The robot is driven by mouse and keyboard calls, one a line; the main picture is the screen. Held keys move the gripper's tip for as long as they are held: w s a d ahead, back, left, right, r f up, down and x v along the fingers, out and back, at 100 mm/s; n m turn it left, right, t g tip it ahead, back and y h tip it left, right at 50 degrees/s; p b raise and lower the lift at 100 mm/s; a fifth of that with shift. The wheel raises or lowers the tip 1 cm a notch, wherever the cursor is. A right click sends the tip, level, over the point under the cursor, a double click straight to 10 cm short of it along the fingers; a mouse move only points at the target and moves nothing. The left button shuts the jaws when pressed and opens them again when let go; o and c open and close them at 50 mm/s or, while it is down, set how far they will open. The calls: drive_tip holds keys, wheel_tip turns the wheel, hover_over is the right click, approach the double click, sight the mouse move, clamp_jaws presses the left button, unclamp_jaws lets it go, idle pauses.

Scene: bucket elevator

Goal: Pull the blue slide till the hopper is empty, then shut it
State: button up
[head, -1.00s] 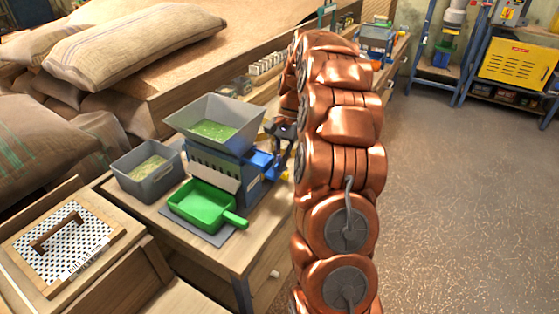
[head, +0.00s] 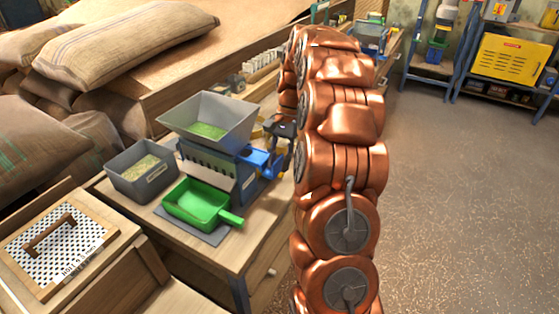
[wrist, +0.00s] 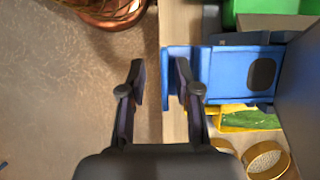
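The grey hopper (head: 222,112) stands on a blue machine body on the bench and holds some green grain (head: 207,131). The blue slide (head: 262,161) sticks out of the machine's right side, and its flat plate (wrist: 230,70) fills the right of the wrist view. My gripper (wrist: 160,78) is open. Its right finger overlaps the slide's outer end and its left finger is beyond that end, over the floor. I cannot tell whether either touches. A green scoop (head: 198,207) sits in front of the machine, below its outlet.
A grey bin (head: 142,182) of grain stands left of the machine. A wooden box with a perforated lid (head: 80,233) is at the front left. Sacks (head: 125,45) are piled behind. Small yellow-rimmed containers (wrist: 265,160) lie near the slide. The floor at right is clear.

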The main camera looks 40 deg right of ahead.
drive_tip(key=v, duration=0.7)
drive_tip(key=shift+r, duration=0.2)
idle(0.6)
